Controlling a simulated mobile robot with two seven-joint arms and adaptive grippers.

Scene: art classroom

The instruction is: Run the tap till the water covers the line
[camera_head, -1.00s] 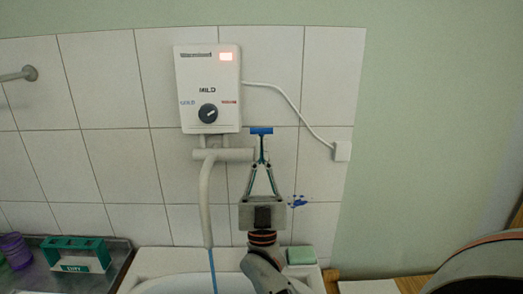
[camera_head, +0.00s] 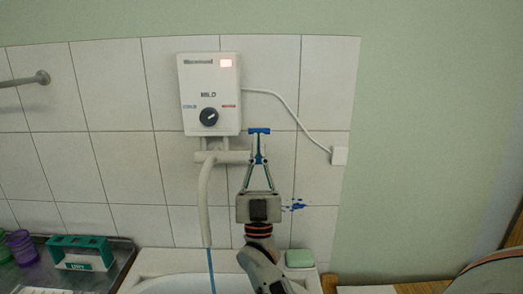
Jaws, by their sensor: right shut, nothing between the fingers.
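The line and the water level are out of view. My left gripper is not in view.
A green soap bar (camera_head: 299,257) lies on the sink's right rim. A green rack (camera_head: 80,252) and purple cups (camera_head: 22,246) stand on the metal drainer at left. A white cord runs to a wall socket (camera_head: 339,155). Blue splashes mark the tiles.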

